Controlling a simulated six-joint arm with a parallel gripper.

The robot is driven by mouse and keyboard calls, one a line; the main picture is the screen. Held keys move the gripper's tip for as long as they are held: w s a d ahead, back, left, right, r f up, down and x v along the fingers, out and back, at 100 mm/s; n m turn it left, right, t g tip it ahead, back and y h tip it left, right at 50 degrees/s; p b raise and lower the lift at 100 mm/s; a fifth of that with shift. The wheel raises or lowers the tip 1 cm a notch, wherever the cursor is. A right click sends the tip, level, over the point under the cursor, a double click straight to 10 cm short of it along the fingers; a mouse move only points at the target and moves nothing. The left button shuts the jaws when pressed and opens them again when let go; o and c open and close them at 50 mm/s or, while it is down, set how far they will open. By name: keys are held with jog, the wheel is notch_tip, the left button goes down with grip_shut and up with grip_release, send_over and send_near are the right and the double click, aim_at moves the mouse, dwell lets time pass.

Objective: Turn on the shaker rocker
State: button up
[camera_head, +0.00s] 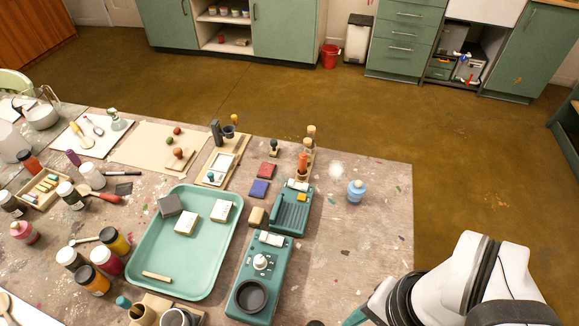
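Two teal devices stand on the table. The nearer one, which looks like the shaker (277,265), has a round black cup (251,296), a white knob (262,262) and a pale piece (272,239) at its far end that may be the rocker. Its on or off position is too small to tell. The farther teal device (291,216) has a ridged dark top and a pale piece (298,185) at its far end. I cannot tell for certain which device is the shaker. My white arm enters at the lower right; my gripper's fingertips are not in view.
A teal tray (151,260) with several blocks lies left of the devices. Paint jars crowd the left. The table's right part is mostly clear.

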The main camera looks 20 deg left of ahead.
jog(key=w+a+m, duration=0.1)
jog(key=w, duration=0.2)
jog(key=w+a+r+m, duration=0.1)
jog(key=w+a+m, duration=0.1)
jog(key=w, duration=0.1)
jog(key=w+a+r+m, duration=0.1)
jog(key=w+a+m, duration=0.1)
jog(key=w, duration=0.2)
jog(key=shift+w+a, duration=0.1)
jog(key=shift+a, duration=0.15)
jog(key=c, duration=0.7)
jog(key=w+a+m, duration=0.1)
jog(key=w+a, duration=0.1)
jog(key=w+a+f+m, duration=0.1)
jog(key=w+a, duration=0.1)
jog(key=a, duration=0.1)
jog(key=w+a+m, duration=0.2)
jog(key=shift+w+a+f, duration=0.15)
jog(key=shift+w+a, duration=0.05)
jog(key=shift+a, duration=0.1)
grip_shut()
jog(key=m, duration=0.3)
send_over(263, 234)
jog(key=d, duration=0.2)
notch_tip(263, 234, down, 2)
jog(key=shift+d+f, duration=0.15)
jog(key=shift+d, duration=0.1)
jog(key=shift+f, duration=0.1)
